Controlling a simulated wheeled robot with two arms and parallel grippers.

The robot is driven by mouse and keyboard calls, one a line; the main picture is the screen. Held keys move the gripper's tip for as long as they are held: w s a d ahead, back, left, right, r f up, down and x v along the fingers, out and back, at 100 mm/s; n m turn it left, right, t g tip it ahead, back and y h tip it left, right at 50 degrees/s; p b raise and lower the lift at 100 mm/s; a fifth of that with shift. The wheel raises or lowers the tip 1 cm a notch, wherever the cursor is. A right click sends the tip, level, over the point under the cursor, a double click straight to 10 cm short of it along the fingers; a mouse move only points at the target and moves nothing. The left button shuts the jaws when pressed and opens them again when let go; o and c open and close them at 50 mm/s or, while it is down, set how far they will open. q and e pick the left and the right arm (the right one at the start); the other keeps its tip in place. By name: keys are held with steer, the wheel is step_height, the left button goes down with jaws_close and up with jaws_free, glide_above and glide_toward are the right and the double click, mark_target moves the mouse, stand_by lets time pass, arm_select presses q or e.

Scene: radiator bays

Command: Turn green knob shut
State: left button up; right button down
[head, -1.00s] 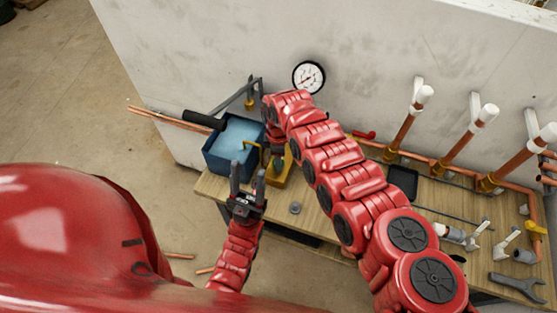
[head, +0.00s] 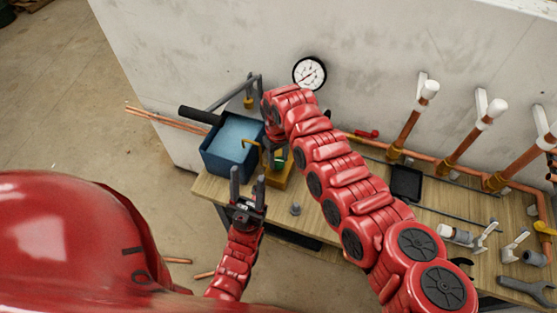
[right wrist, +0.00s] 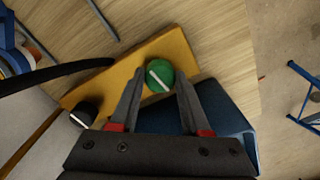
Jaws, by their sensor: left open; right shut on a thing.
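The green knob (right wrist: 159,75) with a white pointer line sits on a yellow block (right wrist: 112,80) in the right wrist view. The line lies at a slant. My right gripper (right wrist: 158,86) is shut on the knob, one finger on each side. In the head view only a little of the green knob (head: 280,163) and the yellow block (head: 286,179) shows beside my right arm, which hides most of the right gripper. My left gripper (head: 247,179) is open and empty, in front of the blue bin.
The blue bin (head: 222,168) stands on the workbench, left of the block. A dark knob (right wrist: 84,113) is on the block. A pressure gauge (head: 309,73) hangs on the wall. Copper pipes with white caps (head: 429,88), a black tray (head: 406,182) and a wrench (head: 526,288) lie to the right.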

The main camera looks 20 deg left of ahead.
steer(key=shift+m+b, duration=0.5)
steer(key=shift+m, duration=0.5)
steer(key=shift+c, duration=1.9)
jaws_free()
